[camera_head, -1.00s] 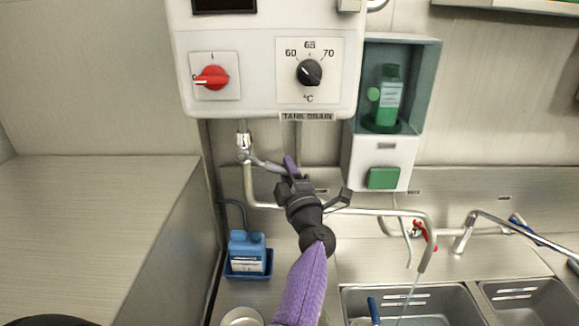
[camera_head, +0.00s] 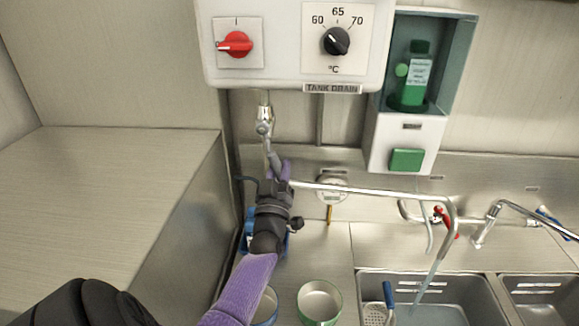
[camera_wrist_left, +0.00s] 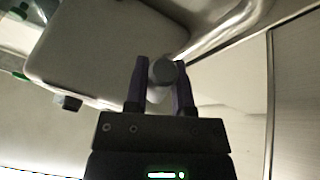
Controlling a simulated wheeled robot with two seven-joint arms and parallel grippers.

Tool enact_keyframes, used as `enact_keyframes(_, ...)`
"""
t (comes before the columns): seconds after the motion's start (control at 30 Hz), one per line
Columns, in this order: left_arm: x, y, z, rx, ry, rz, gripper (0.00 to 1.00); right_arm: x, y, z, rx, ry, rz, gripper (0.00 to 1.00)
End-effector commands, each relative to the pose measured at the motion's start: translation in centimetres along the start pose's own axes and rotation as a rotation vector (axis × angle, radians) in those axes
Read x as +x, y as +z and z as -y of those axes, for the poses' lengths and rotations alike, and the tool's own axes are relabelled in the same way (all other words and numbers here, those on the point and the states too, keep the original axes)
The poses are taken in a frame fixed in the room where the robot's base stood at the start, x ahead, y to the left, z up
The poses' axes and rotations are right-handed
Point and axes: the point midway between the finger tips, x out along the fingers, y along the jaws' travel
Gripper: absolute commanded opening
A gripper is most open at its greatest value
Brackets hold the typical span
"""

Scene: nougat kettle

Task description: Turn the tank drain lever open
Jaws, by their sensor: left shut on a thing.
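The tank drain valve (camera_head: 264,114) hangs on a pipe below the white control box, left of the "TANK DRAIN" label (camera_head: 332,88). Its grey lever (camera_head: 271,152) slopes steeply down and slightly right from the valve. My left gripper (camera_head: 278,172) is shut on the lower end of the lever, and its own body hides that end. In the left wrist view the round grey lever end (camera_wrist_left: 163,70) sits between the two purple fingers of my left gripper (camera_wrist_left: 161,82). My right gripper is not in view.
The control box (camera_head: 290,70) has a red switch (camera_head: 235,44) and a black temperature dial (camera_head: 336,41). A pipe spout (camera_head: 380,193) reaches over the sink (camera_head: 440,300), with water running from it. Open cans (camera_head: 320,302) stand below my arm. A steel cabinet (camera_head: 110,190) is left.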

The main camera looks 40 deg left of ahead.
Motion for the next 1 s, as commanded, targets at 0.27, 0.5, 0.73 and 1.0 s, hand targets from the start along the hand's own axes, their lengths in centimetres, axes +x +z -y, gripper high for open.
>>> enact_keyframes(0.27, -0.2, -0.4, 1.9, 0.181, 0.074, 0.040, 0.00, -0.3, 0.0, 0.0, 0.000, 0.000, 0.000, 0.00)
enact_keyframes(0.5, -0.3, -0.7, 2.9, 0.275, 0.113, 0.059, 0.00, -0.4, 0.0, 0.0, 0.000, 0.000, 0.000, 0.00)
enact_keyframes(0.73, -0.3, -0.8, 3.2, 0.313, 0.129, 0.066, 0.00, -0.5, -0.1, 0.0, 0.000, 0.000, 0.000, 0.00)
enact_keyframes(1.0, -0.3, -0.9, 3.3, 0.321, 0.132, 0.067, 0.00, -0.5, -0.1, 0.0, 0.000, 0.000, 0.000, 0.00)
